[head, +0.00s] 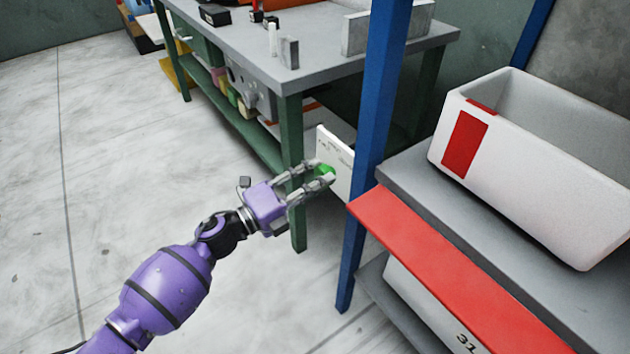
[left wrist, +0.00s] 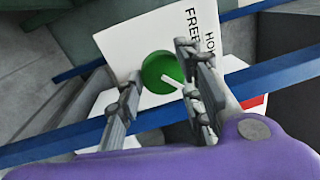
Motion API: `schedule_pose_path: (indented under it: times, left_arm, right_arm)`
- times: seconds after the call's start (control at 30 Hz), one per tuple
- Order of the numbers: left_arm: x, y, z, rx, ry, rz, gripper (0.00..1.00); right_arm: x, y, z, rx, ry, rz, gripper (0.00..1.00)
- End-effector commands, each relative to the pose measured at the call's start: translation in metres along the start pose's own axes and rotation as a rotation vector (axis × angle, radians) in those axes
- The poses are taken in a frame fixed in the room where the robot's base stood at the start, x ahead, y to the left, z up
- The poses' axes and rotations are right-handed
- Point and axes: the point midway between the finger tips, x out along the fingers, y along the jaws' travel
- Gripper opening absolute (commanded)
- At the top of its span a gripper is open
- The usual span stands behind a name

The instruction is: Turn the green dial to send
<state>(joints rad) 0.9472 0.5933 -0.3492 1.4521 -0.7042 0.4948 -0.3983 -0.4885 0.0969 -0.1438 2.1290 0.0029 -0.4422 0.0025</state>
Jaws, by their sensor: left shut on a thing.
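The green dial (head: 325,170) is mounted on a white panel (head: 341,178) beside the blue post. My left gripper (head: 320,173) has its fingers around the dial, shut on it. In the left wrist view the green dial (left wrist: 162,72) sits between the two fingers, with a white pointer mark (left wrist: 173,81) on it. The white panel (left wrist: 130,48) there carries the words "FREE" and partly hidden lettering starting "HO". The right-hand finger covers part of the panel's lettering. The word "send" is not readable. My right gripper is not in view.
A blue post (head: 375,130) stands just right of the panel. A shelf with a red front edge (head: 430,262) holds a white bin (head: 540,190) at right. A grey-topped workbench (head: 240,50) with green legs stands behind. The floor at left (head: 90,170) is clear.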

Motion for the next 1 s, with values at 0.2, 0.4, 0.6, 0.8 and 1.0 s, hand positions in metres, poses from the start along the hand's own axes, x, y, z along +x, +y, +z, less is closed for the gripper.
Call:
schedule_pose_path:
  times: [0.2, 0.4, 0.6, 0.8, 1.0]
  left_arm:
    - [-0.001, 0.006, -0.005, -0.004, 0.008, 0.008, 0.40]
    - [-0.001, 0.005, -0.004, -0.004, 0.006, 0.006, 0.51]
    - [-0.002, 0.003, -0.002, -0.003, 0.003, 0.004, 0.51]
    - [-0.026, 0.004, -0.003, -0.003, 0.003, 0.007, 0.51]
    - [-0.070, 0.004, -0.003, -0.003, 0.003, 0.008, 0.51]
  right_arm:
    - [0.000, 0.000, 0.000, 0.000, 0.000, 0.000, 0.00]
    - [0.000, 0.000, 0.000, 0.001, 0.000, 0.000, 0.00]
    - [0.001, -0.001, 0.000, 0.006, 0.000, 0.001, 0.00]
    - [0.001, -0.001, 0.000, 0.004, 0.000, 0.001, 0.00]
    - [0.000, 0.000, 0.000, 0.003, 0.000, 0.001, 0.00]
